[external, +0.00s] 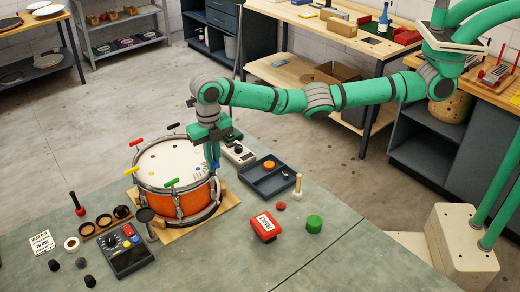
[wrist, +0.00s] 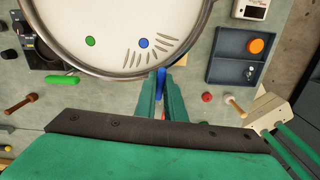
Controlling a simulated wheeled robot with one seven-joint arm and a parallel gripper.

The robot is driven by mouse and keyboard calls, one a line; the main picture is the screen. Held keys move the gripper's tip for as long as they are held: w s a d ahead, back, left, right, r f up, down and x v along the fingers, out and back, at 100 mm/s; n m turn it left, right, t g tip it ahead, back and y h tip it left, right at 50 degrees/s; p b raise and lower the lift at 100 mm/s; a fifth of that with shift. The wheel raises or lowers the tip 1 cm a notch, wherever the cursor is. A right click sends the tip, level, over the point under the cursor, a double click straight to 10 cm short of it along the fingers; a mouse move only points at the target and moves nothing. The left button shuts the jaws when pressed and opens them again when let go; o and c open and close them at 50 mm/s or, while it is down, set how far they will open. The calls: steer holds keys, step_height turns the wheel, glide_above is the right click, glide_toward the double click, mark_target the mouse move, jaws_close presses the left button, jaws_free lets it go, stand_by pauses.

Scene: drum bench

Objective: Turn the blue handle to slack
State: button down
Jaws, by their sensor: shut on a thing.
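The drum (external: 172,168) has an orange shell and a pale head, with coloured handles around its rim. My gripper (external: 214,160) points down at the rim's right side. In the wrist view, my gripper (wrist: 161,92) has its two green fingers closed on either side of the blue handle (wrist: 161,82), just outside the metal rim. The blue handle shows only as a small bit beside the fingers in the external view (external: 216,165). A blue dot (wrist: 144,43) on the head has a fan of dark tick marks beside it. The handle's lower part is hidden by the fingers.
Other handles on the rim include a green one (external: 172,182) and a red one (external: 137,141). A dark tray (external: 268,178) with an orange piece stands right of the drum. The bench's front right is clear.

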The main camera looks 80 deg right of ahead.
steer(key=c, duration=1.8)
jaws_free()
steer(key=shift+c, duration=0.2)
steer(key=shift+r, duration=0.15)
step_height(320, 180, up, 11)
steer(key=shift+f, duration=0.2)
